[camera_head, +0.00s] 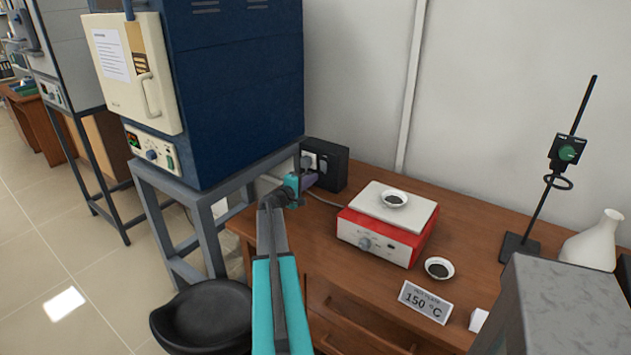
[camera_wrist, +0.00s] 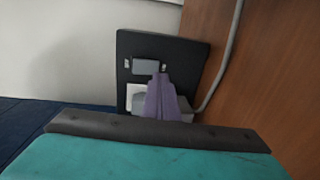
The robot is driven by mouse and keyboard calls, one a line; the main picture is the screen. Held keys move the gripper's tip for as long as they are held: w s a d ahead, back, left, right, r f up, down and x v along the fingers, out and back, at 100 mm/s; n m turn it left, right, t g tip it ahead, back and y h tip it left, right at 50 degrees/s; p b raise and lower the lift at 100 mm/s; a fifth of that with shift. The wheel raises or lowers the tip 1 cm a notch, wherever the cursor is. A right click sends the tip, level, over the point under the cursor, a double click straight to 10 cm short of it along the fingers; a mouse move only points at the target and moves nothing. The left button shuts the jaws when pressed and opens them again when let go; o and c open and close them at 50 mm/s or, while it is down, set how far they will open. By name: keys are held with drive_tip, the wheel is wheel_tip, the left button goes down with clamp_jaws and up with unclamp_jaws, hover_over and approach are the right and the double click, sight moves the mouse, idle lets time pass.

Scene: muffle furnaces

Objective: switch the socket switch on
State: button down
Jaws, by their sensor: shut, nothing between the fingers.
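The socket (camera_head: 327,163) is a black box at the back left of the wooden bench, beside the blue furnace. In the wrist view its black face (camera_wrist: 188,60) carries a grey rocker switch (camera_wrist: 146,66) and a pale plug area (camera_wrist: 136,96). My gripper (camera_head: 309,181) is in front of the socket, and its purple fingers (camera_wrist: 162,88) are shut with nothing between them. The fingertips lie just below the grey switch in the wrist picture and partly cover the plug. I cannot tell whether they touch the switch, or which way the switch is set.
A red hotplate (camera_head: 385,238) with a white top stands right of the socket, bearing a small dish (camera_head: 394,198). Another dish (camera_head: 439,268) and a 150 °C sign (camera_head: 424,301) are nearer. The blue furnace (camera_head: 240,85) closes off the left. A grey cable (camera_wrist: 226,55) runs beside the socket.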

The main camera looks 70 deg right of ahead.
drive_tip(key=v, duration=0.3)
drive_tip(key=f+b+v, duration=0.1)
drive_tip(key=v, duration=0.2)
drive_tip(key=f+b+v, duration=0.1)
drive_tip(key=v, duration=0.2)
drive_tip(key=shift+w+a+f, duration=0.1)
drive_tip(key=shift+a, duration=0.25)
